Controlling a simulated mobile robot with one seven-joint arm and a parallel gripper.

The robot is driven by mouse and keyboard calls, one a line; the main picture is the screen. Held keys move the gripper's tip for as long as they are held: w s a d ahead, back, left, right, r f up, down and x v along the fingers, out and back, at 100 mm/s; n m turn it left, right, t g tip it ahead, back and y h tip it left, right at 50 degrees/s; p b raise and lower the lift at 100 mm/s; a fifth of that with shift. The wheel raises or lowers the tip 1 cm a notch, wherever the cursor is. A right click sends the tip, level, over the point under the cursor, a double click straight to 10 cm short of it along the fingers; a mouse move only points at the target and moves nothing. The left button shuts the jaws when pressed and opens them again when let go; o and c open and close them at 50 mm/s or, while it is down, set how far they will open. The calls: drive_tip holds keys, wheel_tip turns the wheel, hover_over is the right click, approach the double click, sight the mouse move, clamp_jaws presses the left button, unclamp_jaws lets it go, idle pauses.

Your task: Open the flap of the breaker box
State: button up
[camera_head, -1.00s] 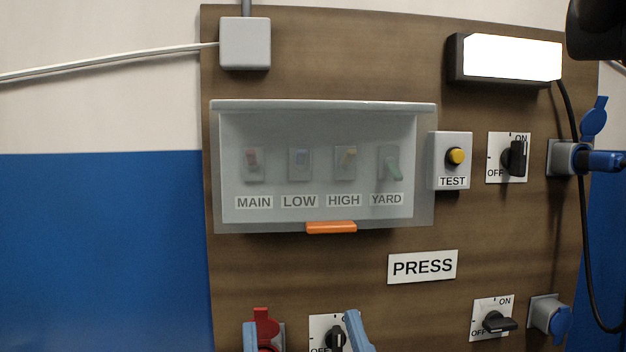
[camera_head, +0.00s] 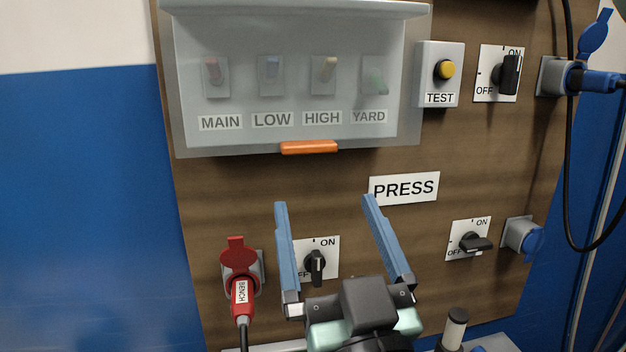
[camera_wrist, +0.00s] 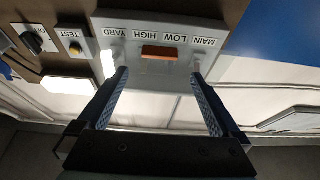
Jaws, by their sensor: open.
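The breaker box (camera_head: 290,95) has a translucent grey flap (camera_head: 400,60), which is down over switches labelled MAIN, LOW, HIGH and YARD. An orange tab (camera_head: 309,147) sits at the flap's lower edge. My gripper (camera_head: 324,200) is open and empty, its two blue fingers pointing up, below the orange tab and apart from it. In the wrist view the picture is upside down; the orange tab (camera_wrist: 159,53) appears beyond and between the fingertips of my gripper (camera_wrist: 160,78).
A TEST button box (camera_head: 439,75) and a rotary switch (camera_head: 500,73) are right of the breaker box. A PRESS label (camera_head: 404,188) is near my right finger. Below are a red BENCH plug (camera_head: 241,292), another rotary switch (camera_head: 316,262) and a blue-capped socket (camera_head: 523,237).

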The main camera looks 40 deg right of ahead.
sight(310, 153)
drive_tip(key=x, duration=0.8)
drive_tip(key=shift+r, duration=0.3)
drive_tip(key=shift+w+d+r, duration=0.1)
drive_tip(key=shift+w+d, duration=0.2)
drive_tip(key=shift+w, duration=0.25)
clamp_jaws()
